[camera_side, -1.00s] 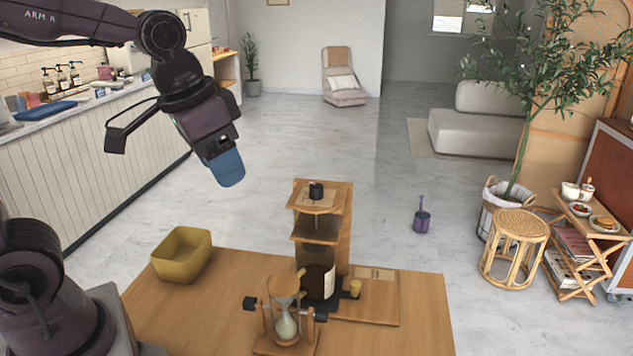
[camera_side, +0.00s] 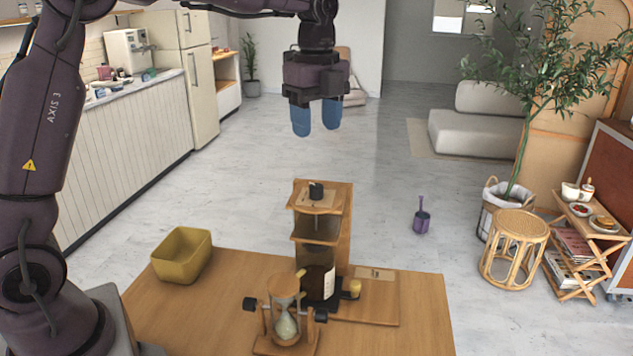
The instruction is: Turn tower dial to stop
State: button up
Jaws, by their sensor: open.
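The wooden tower (camera_side: 343,222) stands on the table. Its dial, a small black knob (camera_side: 316,190), sits on the tower's top shelf. A dark glass vessel with a pale label (camera_side: 318,284) is at the tower's foot. My gripper (camera_side: 316,133) points down above the dial, well clear of it. Its two blue fingers are apart with nothing between them. Which way the dial is turned is too small to tell.
An hourglass in a wooden stand (camera_side: 286,312) is in front of the tower. A yellow bin (camera_side: 182,256) sits at the table's left. The wooden table (camera_side: 230,300) has bare room between them. The air around the tower top is clear.

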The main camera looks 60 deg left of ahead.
aim_at(317, 185)
notch_tip(317, 185, down, 11)
jog(key=shift+f, duration=0.2)
jog(key=shift+c, duration=0.3)
jog(key=c, duration=0.9)
